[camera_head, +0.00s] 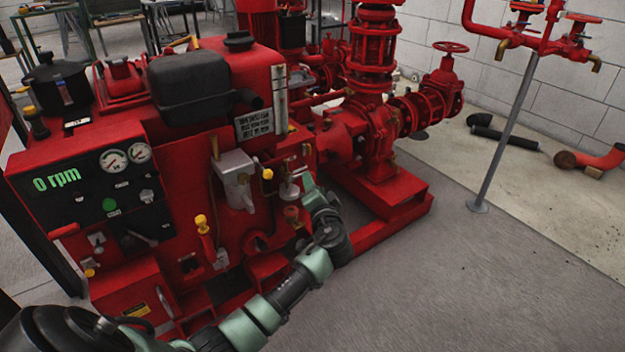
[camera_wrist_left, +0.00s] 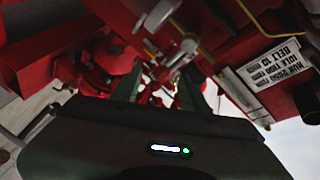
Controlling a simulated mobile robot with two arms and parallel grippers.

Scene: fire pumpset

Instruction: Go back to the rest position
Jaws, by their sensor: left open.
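My left arm comes in from the lower left and reaches along the front of the red fire pumpset (camera_head: 150,130). My left gripper (camera_head: 307,182) is up against the machine's side, close to its small valves and pipes; its tips are small and partly lost in the clutter. In the left wrist view the gripper (camera_wrist_left: 160,92) shows two greenish fingers set apart, with red machine parts behind and nothing clearly held between them. The control panel (camera_head: 118,190) reads "0 rpm". My right gripper is not in view.
A yellow-capped lever (camera_head: 203,225) and a grey box-like part (camera_head: 234,176) stick out near my arm. A grey pole (camera_head: 506,130) carrying red pipes stands at right. The grey floor (camera_head: 480,290) at lower right is clear. A label plate (camera_wrist_left: 272,68) shows close by.

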